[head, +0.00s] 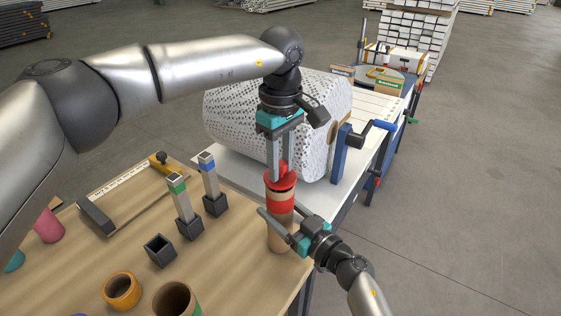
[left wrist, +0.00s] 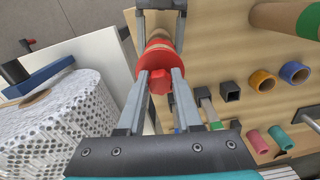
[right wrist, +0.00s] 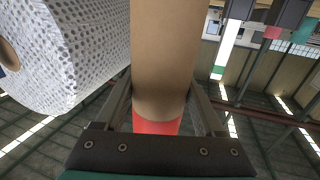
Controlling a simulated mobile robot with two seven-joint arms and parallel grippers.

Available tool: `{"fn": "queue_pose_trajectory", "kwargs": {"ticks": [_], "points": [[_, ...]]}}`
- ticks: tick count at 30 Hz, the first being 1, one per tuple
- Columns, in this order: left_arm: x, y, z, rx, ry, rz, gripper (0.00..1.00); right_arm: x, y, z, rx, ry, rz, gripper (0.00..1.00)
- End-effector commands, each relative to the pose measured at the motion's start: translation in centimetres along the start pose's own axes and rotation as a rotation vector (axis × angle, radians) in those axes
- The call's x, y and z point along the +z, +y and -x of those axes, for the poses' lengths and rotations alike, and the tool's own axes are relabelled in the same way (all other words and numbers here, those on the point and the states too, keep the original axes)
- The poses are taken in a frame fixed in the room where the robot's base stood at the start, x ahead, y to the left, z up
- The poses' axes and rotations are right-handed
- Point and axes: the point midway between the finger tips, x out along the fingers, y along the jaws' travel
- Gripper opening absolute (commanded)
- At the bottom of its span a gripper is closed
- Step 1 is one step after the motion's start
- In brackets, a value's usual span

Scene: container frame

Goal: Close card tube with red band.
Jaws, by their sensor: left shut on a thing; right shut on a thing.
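The card tube (head: 281,236) with a red band (head: 281,207) stands upright at the table's near right corner. A red cap (head: 272,184) with a knob sits at its top, in line with the tube; I cannot tell whether it is fully seated. My left gripper (head: 280,170) points down, shut on the cap's knob, which shows between its fingers in the left wrist view (left wrist: 158,80). My right gripper (head: 275,229) is shut around the tube's body below the band. The right wrist view shows the tube (right wrist: 165,60) between its fingers, with the red band (right wrist: 157,126) beyond.
A wrapped white roll (head: 235,115) lies behind the tube, beside a blue crank stand (head: 343,155). To the left stand two posts with green and blue bands, an empty dark square socket (head: 160,251), an orange ring (head: 122,291) and a green-banded tube (head: 175,300).

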Motion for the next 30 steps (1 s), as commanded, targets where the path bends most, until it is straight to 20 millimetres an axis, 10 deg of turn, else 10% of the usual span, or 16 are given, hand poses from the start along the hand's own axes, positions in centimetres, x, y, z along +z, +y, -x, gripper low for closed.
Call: {"fn": "queue_pose_trajectory", "kwargs": {"ticks": [24, 25, 30], "points": [[0.0, 0.0, -1.3, 0.0, -0.001, 0.0, 0.0, 0.0, 0.0, 0.0, 0.0, -0.001, 0.0, 0.0], [0.0, 0.0, -1.3, 0.0, -0.001, 0.0, 0.35, 0.1, 0.0, 0.0, 0.0, -0.001, 0.0, 0.0], [0.0, 0.0, -1.3, 0.0, 0.0, 0.0, 0.54, 0.0, 0.0, 0.0, 0.0, -0.001, 0.0, 0.0]]}}
